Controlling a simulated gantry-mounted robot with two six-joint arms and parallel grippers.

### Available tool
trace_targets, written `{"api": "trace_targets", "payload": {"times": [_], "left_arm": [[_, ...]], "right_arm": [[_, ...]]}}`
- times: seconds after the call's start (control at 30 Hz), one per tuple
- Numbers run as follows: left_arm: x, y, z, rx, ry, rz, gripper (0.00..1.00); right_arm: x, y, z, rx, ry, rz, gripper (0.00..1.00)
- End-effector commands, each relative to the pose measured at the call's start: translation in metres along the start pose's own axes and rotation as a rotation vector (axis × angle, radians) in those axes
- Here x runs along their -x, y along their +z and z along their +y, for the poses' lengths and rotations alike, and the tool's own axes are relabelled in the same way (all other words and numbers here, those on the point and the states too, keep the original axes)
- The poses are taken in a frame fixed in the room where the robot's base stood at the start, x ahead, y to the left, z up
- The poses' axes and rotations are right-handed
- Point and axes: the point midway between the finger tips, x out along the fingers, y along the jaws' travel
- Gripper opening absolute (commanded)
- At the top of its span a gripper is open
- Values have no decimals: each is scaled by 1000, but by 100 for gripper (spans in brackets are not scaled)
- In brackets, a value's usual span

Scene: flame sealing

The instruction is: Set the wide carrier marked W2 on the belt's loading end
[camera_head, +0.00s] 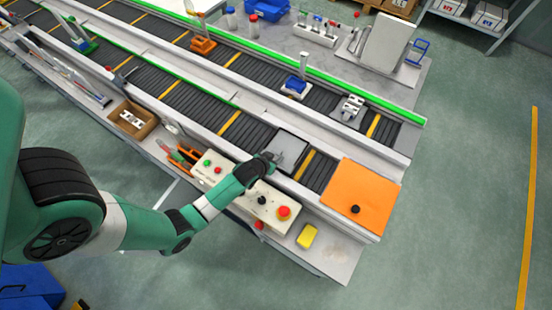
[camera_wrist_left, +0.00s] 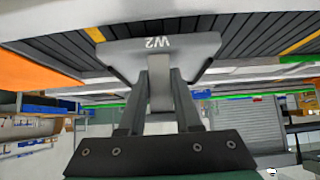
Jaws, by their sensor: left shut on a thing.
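The wide grey carrier marked W2 (camera_head: 290,148) is at the near belt (camera_head: 240,133), just left of a yellow line and the orange cover. In the left wrist view the carrier (camera_wrist_left: 185,47) shows its W2 marking upside down, over the dark belt slats. My left gripper (camera_head: 268,162) reaches in from the left and is shut on the carrier's grey tab (camera_wrist_left: 159,85). The fingers stand on both sides of this tab. I cannot tell whether the carrier's underside touches the belt. My right gripper is not in view.
An orange cover (camera_head: 358,192) lies over the belt's right end. A control box with a red button (camera_head: 284,212) and a yellow block (camera_head: 307,236) are on the near ledge. A far belt (camera_head: 325,100) carries a blue carrier (camera_head: 296,86) and a grey one (camera_head: 350,107).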

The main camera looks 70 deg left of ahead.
Motion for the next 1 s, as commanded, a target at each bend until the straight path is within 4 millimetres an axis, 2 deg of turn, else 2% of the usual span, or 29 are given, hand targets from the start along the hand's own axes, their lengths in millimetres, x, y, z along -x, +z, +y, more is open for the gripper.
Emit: {"api": "trace_targets", "payload": {"times": [0.03,0.2,0.6,0.63,0.77,1.0], "left_arm": [[-7,-1,0,1,0,6,0],[-25,18,0,-1,0,4,0],[-29,22,0,0,1,6,0],[-28,24,0,0,0,0,38],[-28,23,0,0,0,0,61],[-28,23,0,0,0,0,62]], "right_arm": [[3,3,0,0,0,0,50],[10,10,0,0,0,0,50],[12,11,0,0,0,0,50],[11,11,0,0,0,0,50],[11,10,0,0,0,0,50],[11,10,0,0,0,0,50]]}}
